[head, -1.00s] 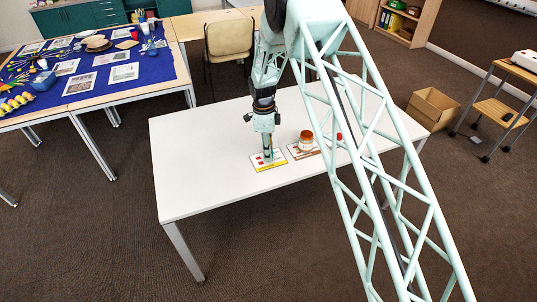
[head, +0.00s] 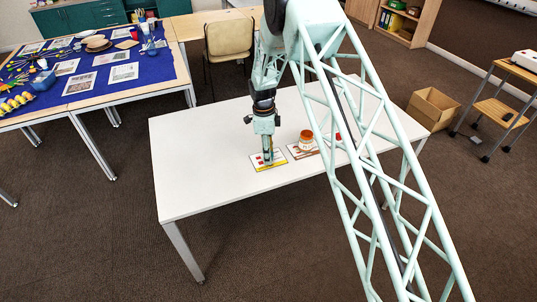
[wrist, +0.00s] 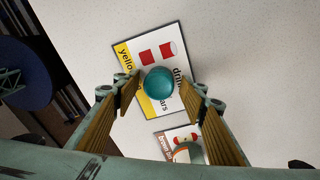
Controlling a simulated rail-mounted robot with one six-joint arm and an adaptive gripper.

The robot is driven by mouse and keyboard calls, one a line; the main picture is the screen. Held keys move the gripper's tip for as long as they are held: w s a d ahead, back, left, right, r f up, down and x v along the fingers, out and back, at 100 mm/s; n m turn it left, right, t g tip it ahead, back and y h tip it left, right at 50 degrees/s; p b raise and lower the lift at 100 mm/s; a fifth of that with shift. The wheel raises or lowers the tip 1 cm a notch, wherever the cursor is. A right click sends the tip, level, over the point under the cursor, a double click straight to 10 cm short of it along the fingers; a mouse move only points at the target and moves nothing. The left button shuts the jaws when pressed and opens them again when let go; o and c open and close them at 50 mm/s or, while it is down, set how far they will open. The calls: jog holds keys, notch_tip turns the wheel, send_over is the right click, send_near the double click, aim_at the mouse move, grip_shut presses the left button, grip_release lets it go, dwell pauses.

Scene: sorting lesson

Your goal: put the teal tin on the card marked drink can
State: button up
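The teal tin (wrist: 159,82) stands on a white card (wrist: 172,38) with a yellow strip, red shapes and partly covered lettering that includes "yellow" and "drin". My gripper (wrist: 160,88) is over the card, with one finger on each side of the tin and a visible gap on both sides. It is open. In the head view my gripper (head: 267,154) points straight down over the card (head: 270,165), and the tin there is small and hard to separate from the fingers.
A second card (head: 294,153) lies just right, bearing a jar with an orange-brown lid (head: 306,136). A red thing (head: 339,137) shows beside my arm. The white table (head: 200,165) is clear to the left. An empty cardboard box (head: 432,106) stands on the floor at right.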

jog(key=shift+r, duration=0.15)
notch_tip(320, 180, up, 12)
jog(key=shift+a+p, duration=0.45)
dwell(0.5)
jog(key=shift+r, duration=0.15)
dwell(0.6)
